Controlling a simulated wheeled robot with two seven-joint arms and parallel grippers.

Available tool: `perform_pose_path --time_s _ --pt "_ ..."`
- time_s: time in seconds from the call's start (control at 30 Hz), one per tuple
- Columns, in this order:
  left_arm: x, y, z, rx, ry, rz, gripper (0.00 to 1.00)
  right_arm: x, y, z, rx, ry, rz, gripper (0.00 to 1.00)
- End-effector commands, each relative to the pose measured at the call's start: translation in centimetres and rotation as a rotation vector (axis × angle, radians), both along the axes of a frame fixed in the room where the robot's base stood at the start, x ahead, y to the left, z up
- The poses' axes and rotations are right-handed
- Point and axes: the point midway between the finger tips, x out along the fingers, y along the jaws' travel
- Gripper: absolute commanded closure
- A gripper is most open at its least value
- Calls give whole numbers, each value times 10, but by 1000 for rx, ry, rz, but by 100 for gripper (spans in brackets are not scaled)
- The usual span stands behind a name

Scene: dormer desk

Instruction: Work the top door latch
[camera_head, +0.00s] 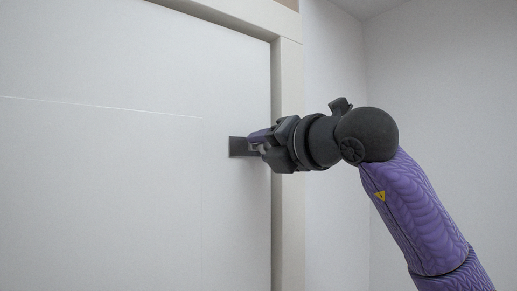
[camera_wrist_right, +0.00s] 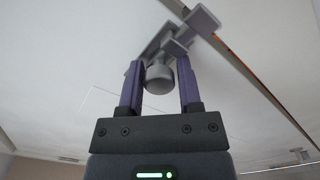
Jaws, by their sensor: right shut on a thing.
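The top door latch (camera_head: 238,147) is a dark grey fitting near the right edge of the white door (camera_head: 120,190). My right gripper (camera_head: 258,142) reaches it from the right, and its fingers partly hide it. In the right wrist view the latch (camera_wrist_right: 160,77) shows as a grey round knob with a bar and plate behind it. The purple fingers of my right gripper (camera_wrist_right: 160,88) stand on either side of the knob, shut on the latch. My left gripper is in neither view.
A pale door frame (camera_head: 289,200) runs down beside the door's right edge. A plain white wall (camera_head: 440,90) lies further right, with open room in front of it. In the right wrist view a thin gap with an orange-brown line (camera_wrist_right: 250,75) runs along the door edge.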

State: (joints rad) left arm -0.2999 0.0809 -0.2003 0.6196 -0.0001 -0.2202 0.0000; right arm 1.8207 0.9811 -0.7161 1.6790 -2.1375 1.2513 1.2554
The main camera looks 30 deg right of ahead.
Motion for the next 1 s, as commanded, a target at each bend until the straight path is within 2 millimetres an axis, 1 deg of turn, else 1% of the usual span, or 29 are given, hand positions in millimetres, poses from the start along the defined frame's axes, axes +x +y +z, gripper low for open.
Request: perform_pose_path --time_s 0.1,0.27,0.3,0.37,0.4,0.43,0.67,0.73,0.77,0.83,1.0 --pt "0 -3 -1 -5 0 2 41 -1 -4 2 -1 -9 -2 100" --pt "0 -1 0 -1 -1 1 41 -1 -4 3 -1 -11 -4 100" --pt "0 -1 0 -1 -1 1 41 -1 -4 3 -1 -11 -4 51" --pt "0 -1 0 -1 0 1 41 -1 -4 3 -1 -11 -4 39" --pt "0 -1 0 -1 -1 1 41 -1 -4 3 0 -11 -4 30" --pt "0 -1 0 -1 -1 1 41 -1 -4 3 0 -10 -3 28" --pt "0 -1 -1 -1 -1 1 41 -1 -3 2 -1 -6 -1 28" --pt "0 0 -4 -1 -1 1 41 -5 -3 1 1 -7 0 28" --pt "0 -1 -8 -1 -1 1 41 -10 -4 0 1 -8 1 28" --pt "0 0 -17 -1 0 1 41 -25 -5 -3 0 -11 -1 28" --pt "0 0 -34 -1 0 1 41 -70 -10 -2 0 -12 -2 28"
